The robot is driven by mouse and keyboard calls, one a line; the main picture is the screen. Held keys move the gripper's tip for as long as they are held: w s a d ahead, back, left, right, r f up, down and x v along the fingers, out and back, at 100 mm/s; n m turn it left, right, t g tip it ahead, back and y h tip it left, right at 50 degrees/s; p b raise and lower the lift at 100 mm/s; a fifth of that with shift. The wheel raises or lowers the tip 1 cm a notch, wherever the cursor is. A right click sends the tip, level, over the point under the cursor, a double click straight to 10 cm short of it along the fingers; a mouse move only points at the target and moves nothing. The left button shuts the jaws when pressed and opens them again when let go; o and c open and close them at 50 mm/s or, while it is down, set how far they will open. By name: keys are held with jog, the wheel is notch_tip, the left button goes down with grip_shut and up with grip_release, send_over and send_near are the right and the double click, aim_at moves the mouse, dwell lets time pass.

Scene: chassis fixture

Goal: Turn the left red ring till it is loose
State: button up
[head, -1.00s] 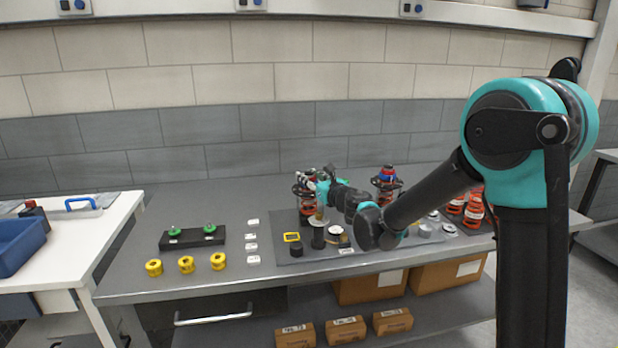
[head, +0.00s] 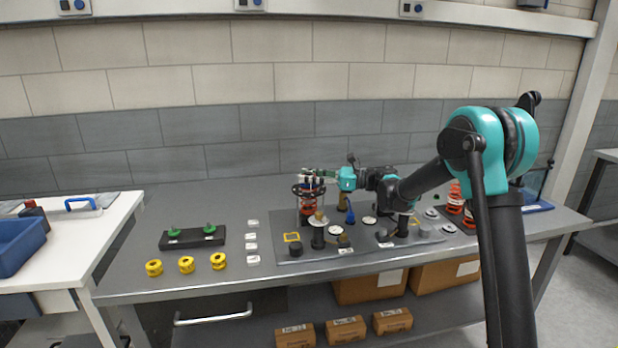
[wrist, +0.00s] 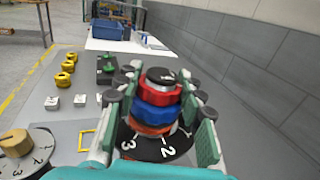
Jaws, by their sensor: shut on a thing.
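The left red ring (wrist: 160,88) sits on top of a blue ring (wrist: 156,113), with an orange part (wrist: 150,128) below them, in the wrist view. A dark cap tops the stack. My gripper (wrist: 160,80) has a finger on each side of the red ring and is shut on it. In the head view my gripper (head: 325,174) reaches in from the right at the top of the left spring stand (head: 308,203). It mostly hides the rings there. A dark dial with white numbers (wrist: 167,150) lies below the stack.
A blue cone (head: 350,216) and white discs stand on the grey mat right of the stand. Yellow rings (head: 186,264) and a black block with green knobs (head: 192,238) are to the left.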

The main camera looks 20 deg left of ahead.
jog(key=shift+n+g, duration=0.6)
jog(key=shift+g, duration=0.3)
jog(key=shift+h, duration=0.3)
jog(key=o, duration=1.2)
jog(key=v, duration=0.7)
jog(key=shift+d, duration=0.2)
jog(key=shift+w, duration=0.15)
jog(key=shift+c, duration=0.2)
